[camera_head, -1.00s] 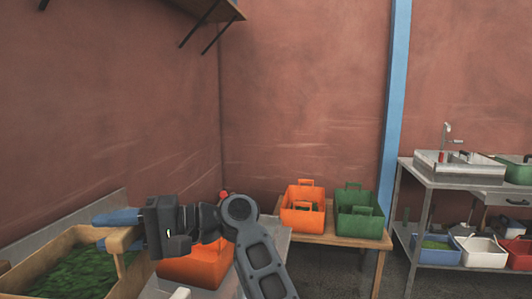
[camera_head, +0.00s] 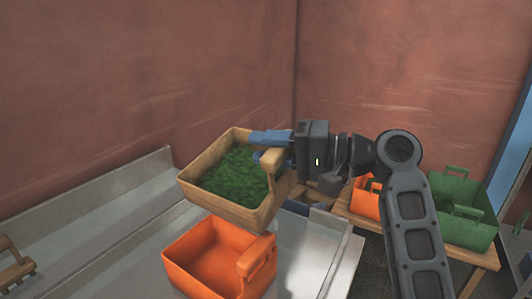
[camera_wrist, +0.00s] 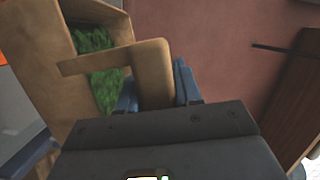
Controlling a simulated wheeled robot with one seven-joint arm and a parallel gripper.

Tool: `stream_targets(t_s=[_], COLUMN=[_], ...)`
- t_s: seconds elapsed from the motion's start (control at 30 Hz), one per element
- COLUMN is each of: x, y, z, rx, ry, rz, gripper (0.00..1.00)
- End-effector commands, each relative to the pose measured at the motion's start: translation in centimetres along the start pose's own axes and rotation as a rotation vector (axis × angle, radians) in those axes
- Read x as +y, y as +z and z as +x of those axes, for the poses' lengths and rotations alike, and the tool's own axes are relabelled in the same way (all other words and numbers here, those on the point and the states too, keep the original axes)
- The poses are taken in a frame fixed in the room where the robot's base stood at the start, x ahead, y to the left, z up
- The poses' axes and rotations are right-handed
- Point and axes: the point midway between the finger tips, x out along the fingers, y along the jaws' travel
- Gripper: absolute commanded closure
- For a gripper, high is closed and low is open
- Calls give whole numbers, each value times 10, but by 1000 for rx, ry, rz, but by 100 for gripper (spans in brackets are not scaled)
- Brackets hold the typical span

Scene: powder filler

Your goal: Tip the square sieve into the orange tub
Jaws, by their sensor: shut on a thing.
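The square sieve (camera_head: 262,214) is a wooden box with green leafy matter (camera_head: 236,175) in it. My gripper (camera_head: 268,146) is shut on the sieve's wooden handle and holds it in the air, slightly tilted. In the wrist view the sieve (camera_wrist: 40,75) shows at the left, with its handle (camera_wrist: 152,72) between my blue fingers (camera_wrist: 160,88). The orange tub (camera_head: 205,262) stands on the metal table below and in front of the sieve. Its visible inside looks empty. The sieve hides part of the tub's back rim.
The metal table (camera_head: 110,240) has a raised back edge and free room left of the tub. A wooden rake-like tool (camera_head: 14,264) lies at the far left. Another orange tub (camera_head: 366,198) and a green tub (camera_head: 462,215) stand on a wooden bench at the right.

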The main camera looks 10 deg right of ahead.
Motion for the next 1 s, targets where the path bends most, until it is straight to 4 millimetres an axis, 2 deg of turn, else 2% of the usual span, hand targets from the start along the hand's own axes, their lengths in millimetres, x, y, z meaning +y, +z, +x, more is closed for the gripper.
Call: stream_targets(t_s=[0.37,1.0], x=[-20,-23], y=[17,52], z=[5,14], rx=[0,-1], ry=[72,163], rz=[-272,-603], gripper=[100,100])
